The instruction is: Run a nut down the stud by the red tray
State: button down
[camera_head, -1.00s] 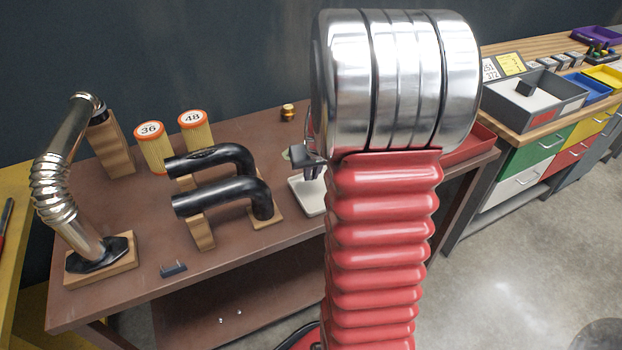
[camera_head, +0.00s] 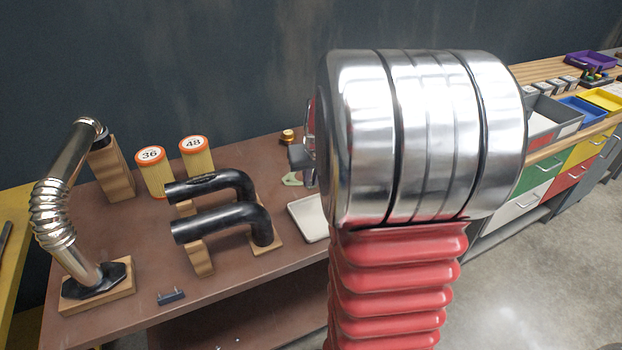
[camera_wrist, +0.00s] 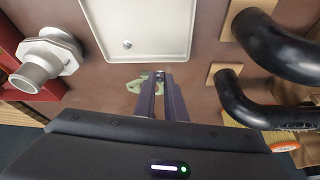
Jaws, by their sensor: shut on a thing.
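My gripper (camera_wrist: 162,92) points down over the brown bench in the wrist view, its two purple fingers close together on a small thing, probably a nut, mostly hidden between the tips. A small green plate (camera_wrist: 135,86) lies just beyond and beside the fingertips; the stud cannot be made out clearly there. A white tray (camera_wrist: 172,52) lies just past the plate, with a small nut (camera_wrist: 127,44) in it. The red tray (camera_wrist: 50,91) is at the left, with a grey metal fitting (camera_wrist: 44,62) at it. In the head view my arm hides most of the gripper.
Black bent pipes (camera_head: 215,225) on wooden blocks stand to the left of the white tray. Orange-rimmed filters (camera_head: 153,172) and a brass fitting (camera_head: 288,137) stand at the back. A ribbed metal pipe (camera_head: 55,212) stands at far left. The bench front is mostly clear.

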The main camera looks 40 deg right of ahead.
notch_tip(320, 180, up, 5)
dwell(1.0)
